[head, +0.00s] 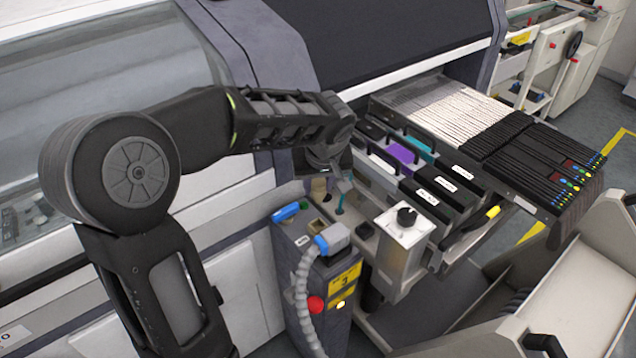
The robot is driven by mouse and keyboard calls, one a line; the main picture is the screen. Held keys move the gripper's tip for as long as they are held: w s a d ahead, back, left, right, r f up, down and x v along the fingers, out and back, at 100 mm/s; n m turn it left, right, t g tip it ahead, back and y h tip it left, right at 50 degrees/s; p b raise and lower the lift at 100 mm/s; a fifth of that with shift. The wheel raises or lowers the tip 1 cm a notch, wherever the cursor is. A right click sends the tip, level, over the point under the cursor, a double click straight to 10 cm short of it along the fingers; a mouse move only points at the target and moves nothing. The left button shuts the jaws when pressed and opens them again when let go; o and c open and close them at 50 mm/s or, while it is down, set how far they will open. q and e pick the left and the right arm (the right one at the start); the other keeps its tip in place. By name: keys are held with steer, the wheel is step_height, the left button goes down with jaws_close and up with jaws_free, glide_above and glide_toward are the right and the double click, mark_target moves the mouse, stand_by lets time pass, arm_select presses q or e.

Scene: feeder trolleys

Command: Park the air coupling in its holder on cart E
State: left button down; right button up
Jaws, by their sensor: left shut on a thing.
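My left gripper (336,183) reaches down over the near left end of the cart, beside the post. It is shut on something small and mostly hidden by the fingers. A teal piece (340,204) shows just below the fingertips; it is probably the air coupling, but I cannot tell for sure. Whether it touches the holder beneath is too small to see. The cart carries a white box with a black knob (405,240), to the right of the gripper. I cannot read a letter E on it. My right gripper is out of view.
A dark post (322,284) with a yellow label, red button and blue part stands in front of the gripper. A grey plug (332,238) with a ribbed hose sits on its top. Feeders (440,195) fill the cart's right side. Another trolley (575,290) stands at lower right.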

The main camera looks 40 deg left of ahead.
mark_target(324, 194)
arm_select(q)
steer(key=shift+r+p, duration=0.55)
steer(key=shift+r, duration=0.95)
steer(key=shift+a+f, duration=0.1)
steer(key=shift+f, duration=0.1)
steer(key=f, duration=0.2)
steer(key=f+b, duration=0.1)
steer(key=f, duration=0.1)
steer(key=w+d+f, duration=0.1)
steer(key=f, duration=0.1)
steer(key=shift+w+f+b, duration=0.1)
steer(key=shift+f+b, duration=0.05)
steer(key=shift+b, duration=0.15)
steer(key=w+f+m, duration=0.1)
steer(key=w+d+f+m, duration=0.1)
steer(key=f, duration=0.2)
steer(key=shift+w+d+m+t+h+b, duration=0.35)
steer(key=shift+w+d+m+t+h, duration=0.05)
steer(key=w+d+m+h, duration=0.4)
steer(key=w+m, duration=0.4)
steer(key=m, duration=0.7)
steer(key=shift+d+h+b, duration=0.3)
steer(key=shift+h, duration=0.5)
steer(key=shift+f, duration=0.15)
